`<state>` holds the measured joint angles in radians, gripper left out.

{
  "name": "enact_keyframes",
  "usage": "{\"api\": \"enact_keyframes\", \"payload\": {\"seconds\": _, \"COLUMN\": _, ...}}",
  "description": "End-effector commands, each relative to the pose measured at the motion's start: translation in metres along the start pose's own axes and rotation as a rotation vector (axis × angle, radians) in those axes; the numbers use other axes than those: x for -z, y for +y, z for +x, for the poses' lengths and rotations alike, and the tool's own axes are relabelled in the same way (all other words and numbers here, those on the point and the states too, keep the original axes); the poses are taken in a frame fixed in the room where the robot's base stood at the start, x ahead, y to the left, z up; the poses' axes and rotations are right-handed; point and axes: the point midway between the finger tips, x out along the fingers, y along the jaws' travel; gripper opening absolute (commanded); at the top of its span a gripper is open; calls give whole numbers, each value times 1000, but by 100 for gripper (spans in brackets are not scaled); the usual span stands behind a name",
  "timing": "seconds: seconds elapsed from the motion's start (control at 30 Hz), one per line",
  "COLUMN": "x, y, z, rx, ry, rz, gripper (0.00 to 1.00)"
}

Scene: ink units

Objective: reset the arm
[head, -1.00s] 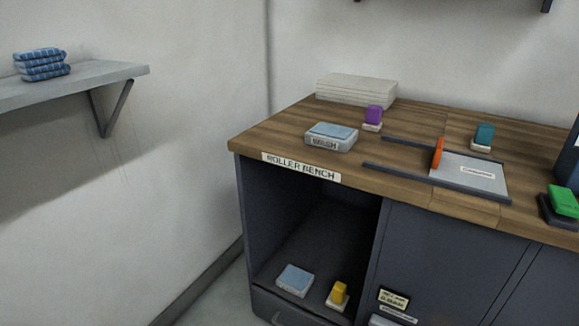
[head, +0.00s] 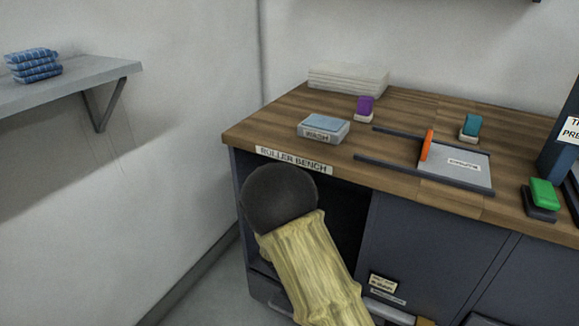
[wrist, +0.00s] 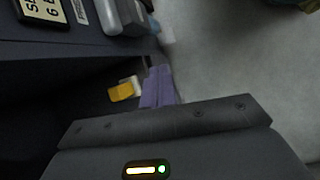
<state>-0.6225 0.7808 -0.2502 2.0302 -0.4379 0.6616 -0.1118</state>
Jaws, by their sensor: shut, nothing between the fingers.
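My gripper (wrist: 157,72) shows in the wrist view, its two purplish fingers shut together with nothing between them. Its dark body spans the bottom of that view. In the head view my arm, with a dark round joint and a yellow sleeve, rises in front of the bench's open compartment; the gripper itself is not visible there. The wrist view shows a yellow-handled block (wrist: 124,91) beside the fingers to the left, in or at the dark compartment; I cannot tell the distance.
The roller bench (head: 300,110) carries a wash box (head: 324,129), a purple block (head: 365,106), a teal block (head: 471,126), an orange piece (head: 427,145) at a plate, and a green block (head: 543,194). A wall shelf (head: 85,82) with folded blue cloths (head: 33,66) is at left.

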Motion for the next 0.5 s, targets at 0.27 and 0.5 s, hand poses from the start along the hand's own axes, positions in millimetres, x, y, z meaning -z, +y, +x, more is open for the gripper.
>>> {"api": "enact_keyframes", "payload": {"seconds": 0.27, "x": -69, "y": 14, "z": -48, "rx": 186, "ry": 186, "rz": 331, "gripper": 0}}
{"api": "enact_keyframes", "payload": {"seconds": 0.5, "x": -127, "y": 18, "z": -83, "rx": 287, "ry": 333, "rz": 609, "gripper": 0}}
